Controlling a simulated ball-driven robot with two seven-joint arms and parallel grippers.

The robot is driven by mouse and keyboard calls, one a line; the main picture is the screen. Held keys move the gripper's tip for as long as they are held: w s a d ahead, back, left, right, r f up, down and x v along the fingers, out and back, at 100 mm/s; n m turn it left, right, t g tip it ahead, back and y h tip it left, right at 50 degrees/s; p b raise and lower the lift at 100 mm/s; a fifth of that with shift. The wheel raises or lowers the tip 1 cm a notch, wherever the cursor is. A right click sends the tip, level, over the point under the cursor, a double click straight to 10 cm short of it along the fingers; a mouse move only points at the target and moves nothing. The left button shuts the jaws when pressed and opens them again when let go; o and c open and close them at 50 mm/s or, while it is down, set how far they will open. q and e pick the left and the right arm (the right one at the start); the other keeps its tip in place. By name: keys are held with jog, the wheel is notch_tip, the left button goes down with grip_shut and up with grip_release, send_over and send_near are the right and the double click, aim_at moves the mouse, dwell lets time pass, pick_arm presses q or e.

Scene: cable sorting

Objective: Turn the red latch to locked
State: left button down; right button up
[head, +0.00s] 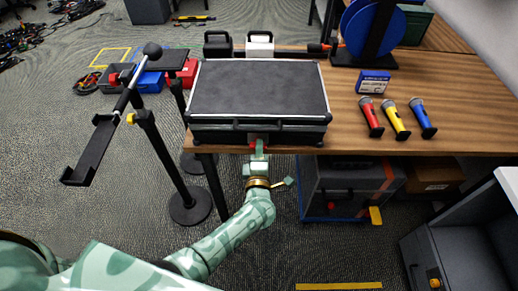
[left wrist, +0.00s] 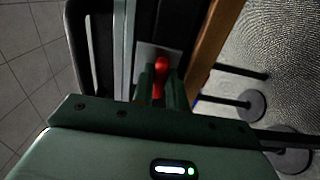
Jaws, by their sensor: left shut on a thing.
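A dark case (head: 258,92) with a pale metal rim lies shut on the wooden table, near its front edge. The red latch is on the case's front side; in the head view only a bit of red (head: 254,141) shows above my gripper. In the left wrist view the red latch (left wrist: 159,78) stands out from a pale plate (left wrist: 150,52). My left gripper (head: 257,150) is at the case's front, shut on the red latch, with its fingers on both sides of it in the left wrist view (left wrist: 158,92). My right gripper is not in view.
Three microphones, red (head: 371,117), yellow (head: 396,120) and blue (head: 422,118), lie on the table at the right, near a blue box (head: 374,82). A black stand (head: 150,130) is left of the table. A dark wheeled case (head: 345,185) is under the table.

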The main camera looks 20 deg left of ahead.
pick_arm(q)
jog(key=shift+d+f, duration=0.1)
jog(key=c, duration=1.4)
grip_release()
